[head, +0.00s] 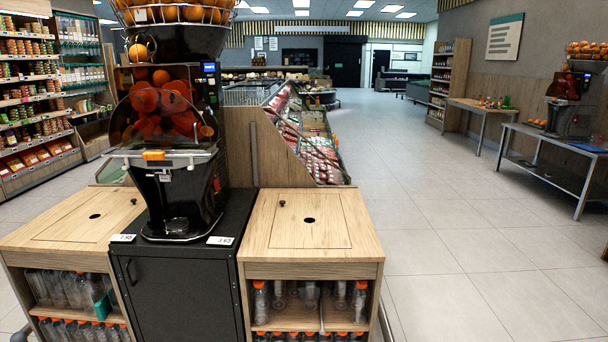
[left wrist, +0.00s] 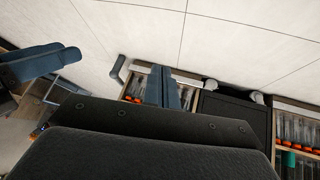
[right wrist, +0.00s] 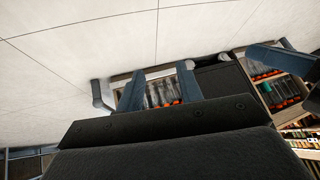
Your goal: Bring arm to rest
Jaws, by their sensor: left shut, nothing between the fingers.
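Neither gripper shows in the head view. In the left wrist view, my left gripper (left wrist: 162,72) has its two blue-grey fingers close together with nothing between them. In the right wrist view, my right gripper (right wrist: 159,72) has its fingers spread apart and empty. Beyond both grippers are the floor and the front of the juicer counter. The orange juicer (head: 168,120) stands upright on the black cabinet (head: 172,285) in the head view, with oranges in its top basket. Both grippers are apart from the juicer.
Wooden counters with bottles flank the cabinet, at left (head: 60,230) and right (head: 355,225). Shelves (head: 30,95) stand at far left. A side table (head: 545,140) with a second juicer (head: 568,105) is at right. The tiled floor (head: 440,230) between is clear.

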